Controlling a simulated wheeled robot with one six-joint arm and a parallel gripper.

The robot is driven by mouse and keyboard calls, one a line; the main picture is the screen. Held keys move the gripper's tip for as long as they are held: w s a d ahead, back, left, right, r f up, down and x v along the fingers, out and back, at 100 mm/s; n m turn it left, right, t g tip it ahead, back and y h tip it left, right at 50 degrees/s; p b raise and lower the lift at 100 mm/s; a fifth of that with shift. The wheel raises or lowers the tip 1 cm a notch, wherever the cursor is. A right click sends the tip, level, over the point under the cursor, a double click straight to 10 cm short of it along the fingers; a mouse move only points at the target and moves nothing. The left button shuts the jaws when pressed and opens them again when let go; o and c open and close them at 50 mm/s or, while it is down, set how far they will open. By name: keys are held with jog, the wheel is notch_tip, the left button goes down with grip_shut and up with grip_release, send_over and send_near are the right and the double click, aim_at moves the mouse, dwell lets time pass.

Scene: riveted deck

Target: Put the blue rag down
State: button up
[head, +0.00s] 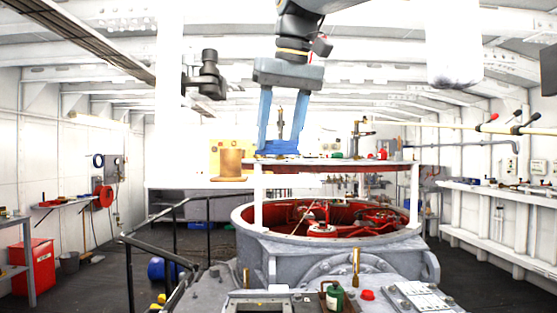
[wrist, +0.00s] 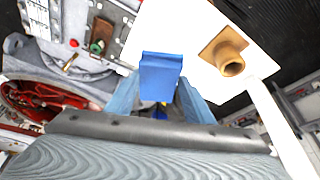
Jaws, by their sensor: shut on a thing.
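My gripper (head: 279,146) points down at the end of my arm, its two light-blue fingers closed on the blue rag (head: 278,150). In the head view the rag sits between the fingertips, low at the white tabletop (head: 300,183). In the wrist view the folded rag (wrist: 160,75) lies between the fingers (wrist: 158,88), over the edge of the white top (wrist: 175,28). I cannot tell whether the rag touches the top. The fingers hide part of it.
A tan tube on a square base (head: 230,168) stands left of the rag on the white top; the wrist view shows it (wrist: 229,62) at the right. Small green and red items (head: 381,154) stand at the right end. Below is a grey round housing with red insides (head: 320,215).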

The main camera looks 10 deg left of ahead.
jog(key=shift+f, duration=2.15)
jog(key=shift+f, duration=0.1)
jog(key=o, duration=0.9)
jog(key=v, duration=1.2)
jog(key=shift+w+r, duration=0.1)
jog(key=shift+r, duration=0.1)
jog(key=shift+a, duration=0.1)
